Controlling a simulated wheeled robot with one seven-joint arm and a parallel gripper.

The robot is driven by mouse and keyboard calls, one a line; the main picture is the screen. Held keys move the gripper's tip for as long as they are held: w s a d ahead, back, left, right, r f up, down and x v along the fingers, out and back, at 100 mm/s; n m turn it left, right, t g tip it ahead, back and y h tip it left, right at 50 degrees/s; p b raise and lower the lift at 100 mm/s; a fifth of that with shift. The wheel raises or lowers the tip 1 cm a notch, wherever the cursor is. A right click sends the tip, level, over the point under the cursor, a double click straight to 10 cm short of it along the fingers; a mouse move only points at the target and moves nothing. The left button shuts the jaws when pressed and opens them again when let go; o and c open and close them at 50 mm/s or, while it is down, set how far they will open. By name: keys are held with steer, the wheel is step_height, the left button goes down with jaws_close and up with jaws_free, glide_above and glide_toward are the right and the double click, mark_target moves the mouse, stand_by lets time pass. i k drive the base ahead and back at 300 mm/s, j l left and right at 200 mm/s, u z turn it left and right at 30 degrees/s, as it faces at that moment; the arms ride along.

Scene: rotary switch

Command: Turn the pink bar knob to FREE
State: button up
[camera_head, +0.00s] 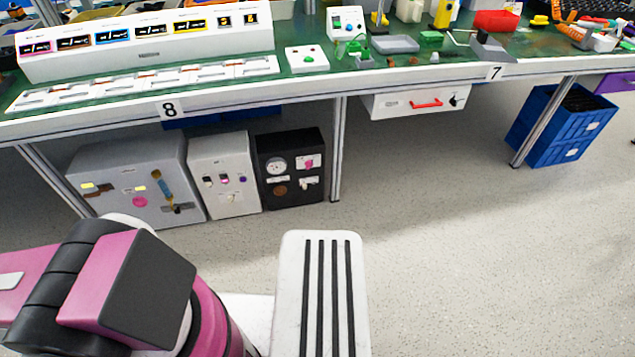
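Three cabinets stand on the floor under the bench. The black panel (290,190) on the right of them has a pink part (309,163) on a white plate near its upper right. The white cabinet (235,195) in the middle carries small knobs in a row, one of them pinkish (225,180). The grey cabinet (100,165) on the left has a round pink part (140,202). I cannot tell which of these is the pink bar knob, and no FREE mark is readable. My pink and black arm is at the lower left; my gripper's fingers are not visible.
The long green-topped bench (310,85) runs above the cabinets, with metal legs (338,150) beside them. A white drawer (415,100) with a red handle hangs under it. A blue crate (565,125) stands at the right. The speckled floor (450,230) is clear.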

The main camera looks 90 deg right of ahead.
mark_target(308, 164)
steer(key=z, duration=3.6)
steer(key=l+u, duration=0.15)
steer(key=l, duration=0.35)
steer(key=k+l+u, duration=0.15)
steer(key=l, duration=0.35)
steer(key=l+u, duration=0.2)
steer(key=l, duration=0.3)
steer(key=i+j, duration=0.15)
steer(key=j, duration=0.25)
